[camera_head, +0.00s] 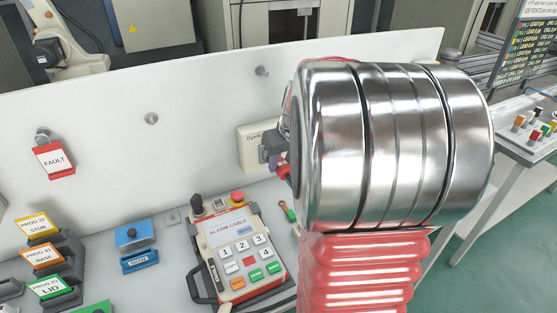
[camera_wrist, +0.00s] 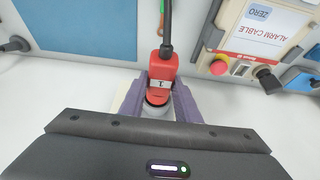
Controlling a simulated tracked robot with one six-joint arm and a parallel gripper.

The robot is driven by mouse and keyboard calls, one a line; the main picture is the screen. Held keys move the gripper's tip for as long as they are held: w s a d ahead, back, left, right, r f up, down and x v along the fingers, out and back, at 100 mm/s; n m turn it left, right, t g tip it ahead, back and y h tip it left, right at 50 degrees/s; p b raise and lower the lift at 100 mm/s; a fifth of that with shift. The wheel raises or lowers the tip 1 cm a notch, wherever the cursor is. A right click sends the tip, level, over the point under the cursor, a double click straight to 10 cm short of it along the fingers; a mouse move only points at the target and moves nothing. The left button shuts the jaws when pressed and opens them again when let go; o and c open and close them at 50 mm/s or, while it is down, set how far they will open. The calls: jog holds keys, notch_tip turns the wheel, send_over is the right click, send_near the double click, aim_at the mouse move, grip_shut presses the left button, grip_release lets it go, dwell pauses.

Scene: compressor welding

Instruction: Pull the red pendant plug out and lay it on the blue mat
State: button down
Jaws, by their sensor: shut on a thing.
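The red plug (camera_wrist: 165,70), marked 1, has a black cable running from its top in the wrist view. The purple fingers of my gripper (camera_wrist: 162,93) are shut on it, one on each side. A grey round part and a cream box (camera_wrist: 127,103) show at the plug's lower end; I cannot tell if the plug is still seated. In the head view my gripper (camera_head: 274,158) is by the cream box (camera_head: 250,148) on the white panel, with the plug mostly hidden by my arm. The blue mat (camera_wrist: 85,25) is at upper left in the wrist view; my arm hides it in the head view.
The pendant (camera_head: 235,248), reading ALARM CABLE, lies left of my arm. A blue box (camera_head: 137,246) and several labelled blocks stand farther left. A red FAULT tag (camera_head: 55,160) hangs on the white panel (camera_head: 190,90). A green-and-orange handle lies right of the pendant.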

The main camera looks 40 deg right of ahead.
jog(key=shift+s+a, duration=0.2)
jog(key=shift+s, duration=0.45)
jog(key=shift+s+a, duration=0.2)
jog(key=shift+s, duration=0.45)
jog(key=shift+w+f, duration=0.1)
